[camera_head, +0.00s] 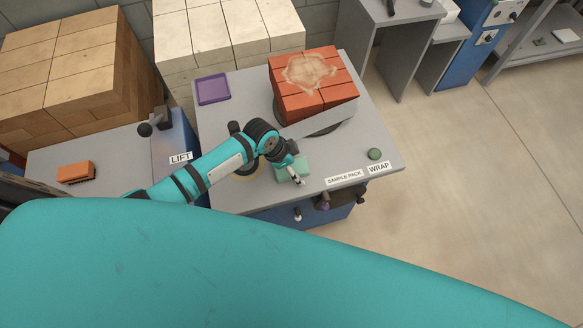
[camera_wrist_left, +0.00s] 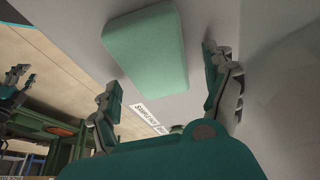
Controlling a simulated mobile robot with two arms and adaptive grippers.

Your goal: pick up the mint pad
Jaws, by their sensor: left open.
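The mint pad (camera_head: 294,166) lies flat on the grey table top, in front of the stack of red bricks. In the left wrist view the pad (camera_wrist_left: 147,48) is a pale green block with rounded edges, in full view beyond the fingers. My left gripper (camera_head: 297,180) is at the pad and hides part of it in the head view. In the left wrist view the left gripper's fingers (camera_wrist_left: 157,60) are spread wide with nothing between them. A dark two-fingered shape that looks like my right gripper (camera_wrist_left: 18,84) shows small at the wrist view's left edge.
The red brick stack (camera_head: 315,84) stands on a round plate behind the pad, with a grey strip (camera_head: 318,124) beside it. A purple tray (camera_head: 213,89) lies at the back left. A green button (camera_head: 375,154) is at the right. The table's right part is mostly clear.

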